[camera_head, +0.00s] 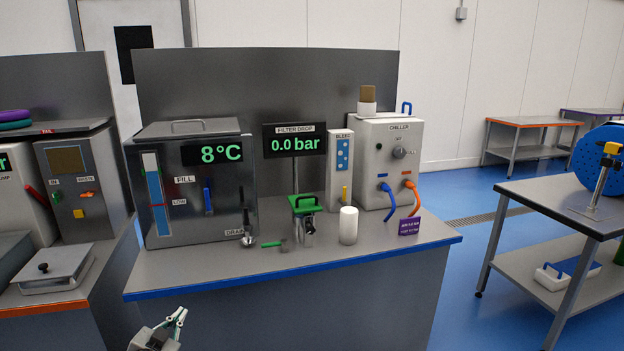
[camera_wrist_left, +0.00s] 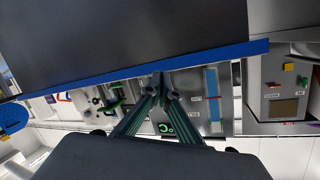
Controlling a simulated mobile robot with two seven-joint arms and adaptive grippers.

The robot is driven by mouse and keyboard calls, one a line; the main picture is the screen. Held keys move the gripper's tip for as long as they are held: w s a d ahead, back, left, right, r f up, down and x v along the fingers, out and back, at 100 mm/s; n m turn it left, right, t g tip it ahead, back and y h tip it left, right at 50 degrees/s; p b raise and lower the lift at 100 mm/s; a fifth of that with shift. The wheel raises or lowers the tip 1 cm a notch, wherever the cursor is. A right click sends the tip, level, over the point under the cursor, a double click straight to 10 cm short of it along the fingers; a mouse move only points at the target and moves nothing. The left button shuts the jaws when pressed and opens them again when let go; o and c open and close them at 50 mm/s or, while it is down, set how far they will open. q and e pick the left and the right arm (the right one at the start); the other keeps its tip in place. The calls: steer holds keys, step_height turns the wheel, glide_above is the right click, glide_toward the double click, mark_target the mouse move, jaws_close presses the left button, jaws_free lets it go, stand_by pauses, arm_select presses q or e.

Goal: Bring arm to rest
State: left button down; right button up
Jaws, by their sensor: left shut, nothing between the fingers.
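My left gripper (camera_head: 180,316) shows at the bottom left of the head view, in front of the blue-edged bench (camera_head: 300,271) and apart from it. Its fingers are shut with nothing between them. In the left wrist view the fingers of my left gripper (camera_wrist_left: 164,88) come together, with the bench's blue edge (camera_wrist_left: 120,75) just beyond them. My right gripper is in neither view.
The bench carries a steel tank (camera_head: 195,215) reading 8°C, a filter housing with a green top (camera_head: 305,204), a white cylinder (camera_head: 348,225) and a chiller (camera_head: 398,150). An orange-edged bench (camera_head: 40,309) stands left, a grey table (camera_head: 550,200) right. Blue floor between is clear.

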arm_select(q)
steer(key=s+d+f+g+h, duration=0.1)
steer(key=s+d+f, duration=0.4)
steer(key=s, duration=0.7)
steer(key=s+d+f+g, duration=0.2)
steer(key=s+d+f, duration=0.3)
steer(key=s, duration=0.7)
steer(key=s+d+f+n+g+h, duration=0.1)
steer(key=s+d+f, duration=0.4)
steer(key=s, duration=0.8)
step_height(320, 180, down, 2)
steer(key=shift+d+f+g+h, duration=0.15)
steer(key=shift+f+g+h, duration=0.15)
steer(key=shift+g, duration=0.1)
steer(key=shift+w, duration=0.1)
